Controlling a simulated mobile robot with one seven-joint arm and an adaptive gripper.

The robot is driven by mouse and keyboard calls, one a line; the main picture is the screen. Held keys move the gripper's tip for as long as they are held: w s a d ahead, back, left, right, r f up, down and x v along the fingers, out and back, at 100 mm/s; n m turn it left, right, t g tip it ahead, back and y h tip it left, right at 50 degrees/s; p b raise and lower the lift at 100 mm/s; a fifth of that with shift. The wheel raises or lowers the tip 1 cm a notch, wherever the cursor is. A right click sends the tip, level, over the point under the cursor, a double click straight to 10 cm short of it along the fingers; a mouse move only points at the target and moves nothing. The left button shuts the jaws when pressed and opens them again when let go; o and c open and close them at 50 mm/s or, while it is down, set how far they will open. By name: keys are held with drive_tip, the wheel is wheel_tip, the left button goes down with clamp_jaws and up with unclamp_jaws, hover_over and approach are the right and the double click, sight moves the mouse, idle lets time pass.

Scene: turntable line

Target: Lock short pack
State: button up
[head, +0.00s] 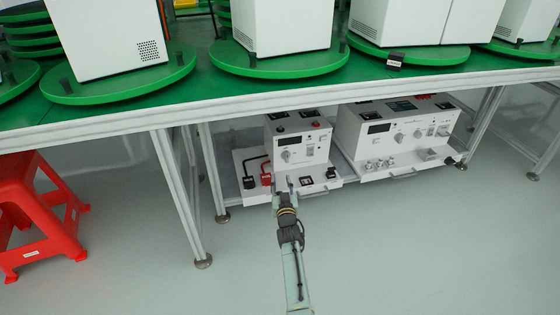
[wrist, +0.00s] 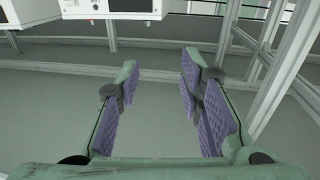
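The narrower white pack (head: 298,150) under the green-topped bench may be the short pack. It has a display, a knob and red and black terminals, and stands on a white drawer-like base (head: 318,186). Black and red clamps on leads lie at the base's left. My gripper (head: 283,184) reaches up in front of this base; from the head view I cannot tell whether it touches. In the wrist view my gripper (wrist: 160,68) is open, with nothing between its purple-padded fingers. A white tray edge (wrist: 120,15) shows beyond the fingers at the top. No lock can be made out.
A wider white pack (head: 395,130) stands to the right on its own base with a handle. Bench legs (head: 180,195) frame the space. A red stool (head: 40,215) stands at left. Green turntables (head: 280,62) carry white cabinets above. The floor in front is clear.

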wheel_tip(320, 180, up, 10)
drive_tip(key=shift+w+a+m+h, duration=0.25)
drive_tip(key=shift+m+h, duration=0.05)
drive_tip(key=shift+h, duration=0.1)
